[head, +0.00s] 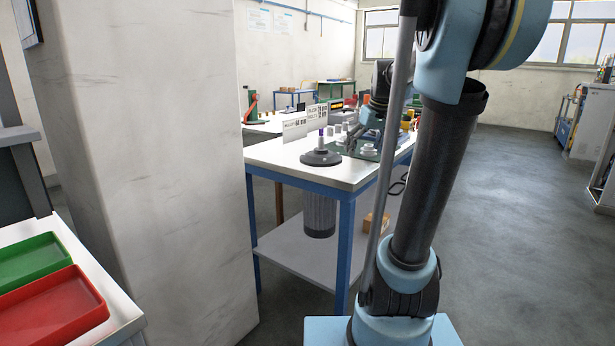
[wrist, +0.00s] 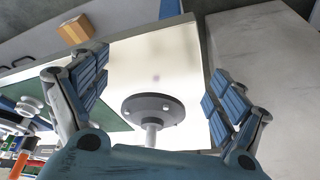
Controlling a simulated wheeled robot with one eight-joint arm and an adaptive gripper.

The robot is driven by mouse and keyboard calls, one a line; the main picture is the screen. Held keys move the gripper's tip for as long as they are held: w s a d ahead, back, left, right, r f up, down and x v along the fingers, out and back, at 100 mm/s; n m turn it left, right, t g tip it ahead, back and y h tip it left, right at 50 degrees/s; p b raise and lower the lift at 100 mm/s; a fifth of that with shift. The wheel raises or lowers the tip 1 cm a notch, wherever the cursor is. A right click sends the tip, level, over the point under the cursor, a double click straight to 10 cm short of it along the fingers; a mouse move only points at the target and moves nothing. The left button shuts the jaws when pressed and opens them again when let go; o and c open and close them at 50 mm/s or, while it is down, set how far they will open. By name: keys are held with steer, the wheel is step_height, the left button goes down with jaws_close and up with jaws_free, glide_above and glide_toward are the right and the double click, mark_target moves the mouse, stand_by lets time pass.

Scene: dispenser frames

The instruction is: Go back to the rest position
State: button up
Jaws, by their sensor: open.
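My gripper (head: 358,136) is over the white workbench (head: 275,155), partly behind my own arm in the head view. In the wrist view my gripper (wrist: 160,72) has its two blue-padded fingers spread wide, with nothing between the pads. A black round dispenser base (head: 321,157) with an upright stem stands on the bench, left of the gripper in the head view. The wrist view shows this base (wrist: 152,104) beyond the open fingers, apart from them.
White label signs (head: 296,130) stand behind the base. A green mat (head: 367,150) with small parts lies to its right. A box (head: 376,222) sits on the lower shelf. A wide pillar (head: 150,150) stands left, with red (head: 50,308) and green trays near it. Open floor (head: 510,210) lies right.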

steer(key=s+f+m+h, duration=0.1)
steer(key=s+f+m, duration=0.1)
steer(key=s+f, duration=0.8)
steer(key=s+f+m+g, duration=0.1)
steer(key=s+f+m, duration=0.1)
steer(key=s+f, duration=0.9)
steer(key=s, duration=0.7)
steer(key=shift+s+a+f+m+h, duration=0.2)
steer(key=shift+m+h, duration=0.1)
steer(key=shift+h, duration=0.1)
steer(key=shift+w+f, duration=0.2)
steer(key=shift+w, duration=0.3)
